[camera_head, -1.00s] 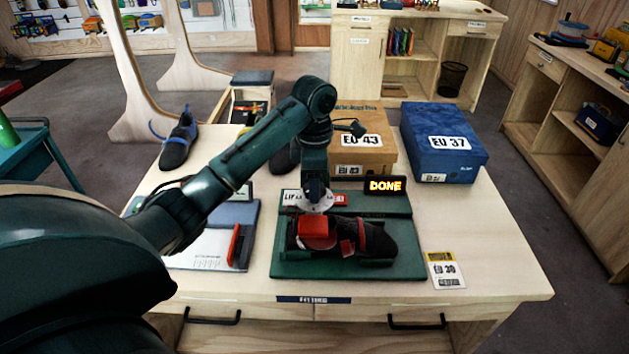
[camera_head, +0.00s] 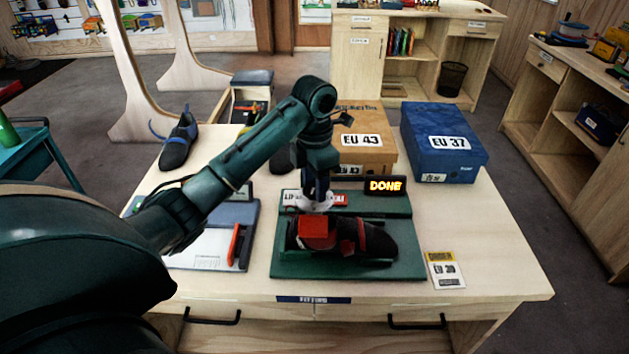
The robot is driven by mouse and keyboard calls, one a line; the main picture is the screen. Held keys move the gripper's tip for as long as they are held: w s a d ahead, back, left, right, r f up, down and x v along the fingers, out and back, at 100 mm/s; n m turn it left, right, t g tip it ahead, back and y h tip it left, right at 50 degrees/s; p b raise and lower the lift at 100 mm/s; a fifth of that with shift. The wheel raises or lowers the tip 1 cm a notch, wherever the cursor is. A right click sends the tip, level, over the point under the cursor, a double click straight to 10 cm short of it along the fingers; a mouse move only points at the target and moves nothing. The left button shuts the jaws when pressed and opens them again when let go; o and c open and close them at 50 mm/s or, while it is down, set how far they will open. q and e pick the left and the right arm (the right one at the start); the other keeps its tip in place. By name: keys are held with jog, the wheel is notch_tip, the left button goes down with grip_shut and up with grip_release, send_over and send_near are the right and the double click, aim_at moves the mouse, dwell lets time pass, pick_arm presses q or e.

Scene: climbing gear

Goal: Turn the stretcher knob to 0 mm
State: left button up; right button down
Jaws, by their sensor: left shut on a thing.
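A green stretcher stand (camera_head: 290,268) sits on the table and holds a dark shoe (camera_head: 377,240) with red parts. A red block (camera_head: 315,232) sits at the shoe's left end. A pale round dial (camera_head: 327,203) shows behind the red block, partly covered by my left gripper (camera_head: 316,200). My left gripper points down there, shut on the stretcher knob, which it hides. The knob's setting cannot be read. A small display (camera_head: 384,186) at the back of the stand reads DONE. My right gripper is not in view.
An orange box (camera_head: 365,150) marked EU 43 and a blue box (camera_head: 440,140) stand behind the stand. An order card (camera_head: 444,270) lies right of it. The right front tabletop is clear.

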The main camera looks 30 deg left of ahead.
pick_arm(q)
jog(key=shift+f, duration=0.1)
jog(key=o, duration=1)
jog(key=shift+c, duration=0.2)
